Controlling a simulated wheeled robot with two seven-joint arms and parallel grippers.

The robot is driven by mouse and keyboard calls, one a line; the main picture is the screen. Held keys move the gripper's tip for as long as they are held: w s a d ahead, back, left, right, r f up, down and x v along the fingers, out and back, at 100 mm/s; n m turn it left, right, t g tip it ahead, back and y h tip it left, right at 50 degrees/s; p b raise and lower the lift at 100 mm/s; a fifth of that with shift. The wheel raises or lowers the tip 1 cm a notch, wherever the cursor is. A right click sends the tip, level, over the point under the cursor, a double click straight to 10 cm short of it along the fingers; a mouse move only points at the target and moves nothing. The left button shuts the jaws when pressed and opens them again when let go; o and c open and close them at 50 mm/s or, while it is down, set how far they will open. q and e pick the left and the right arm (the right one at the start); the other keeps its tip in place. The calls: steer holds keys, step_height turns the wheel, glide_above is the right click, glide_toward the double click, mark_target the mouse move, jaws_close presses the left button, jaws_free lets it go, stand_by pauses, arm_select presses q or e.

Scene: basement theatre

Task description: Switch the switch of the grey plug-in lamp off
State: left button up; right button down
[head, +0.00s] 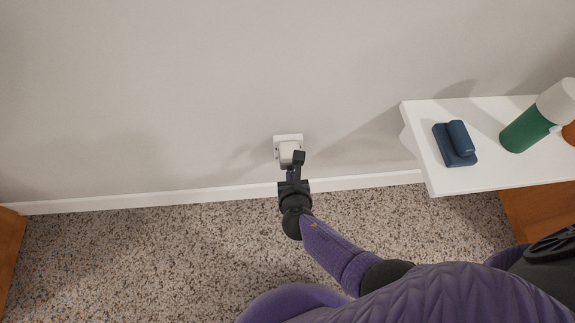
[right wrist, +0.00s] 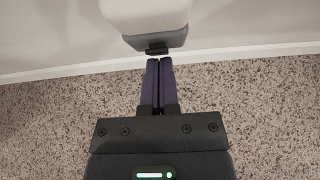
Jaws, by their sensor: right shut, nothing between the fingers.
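The plug-in lamp (head: 287,147) sits on a white wall plate low on the wall, just above the baseboard. In the right wrist view the lamp (right wrist: 147,14) has a pale upper body and a grey lower part, with a small dark switch (right wrist: 157,48) at its lower edge. My right gripper (head: 297,160) is shut and empty. Its fingertips (right wrist: 159,62) are just below the switch; I cannot tell whether they touch it. In the head view the gripper partly covers the lamp. My left gripper is not in view.
A white shelf top (head: 470,181) stands at the right with a dark blue object (head: 455,145) and a green bottle (head: 524,132) on it. A brown wooden piece (head: 10,245) is at the left edge. Speckled carpet (head: 140,260) lies clear below the wall.

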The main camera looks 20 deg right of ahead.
steer(key=shift+w+r+p, duration=0.15)
steer(key=shift+r+p, duration=0.3)
steer(key=shift+r, duration=0.3)
steer(key=shift+w+r+p, duration=0.1)
steer(key=shift+r+p, duration=0.3)
steer(key=shift+r, duration=0.3)
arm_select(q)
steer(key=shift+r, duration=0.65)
arm_select(e)
steer(key=shift+f, duration=0.1)
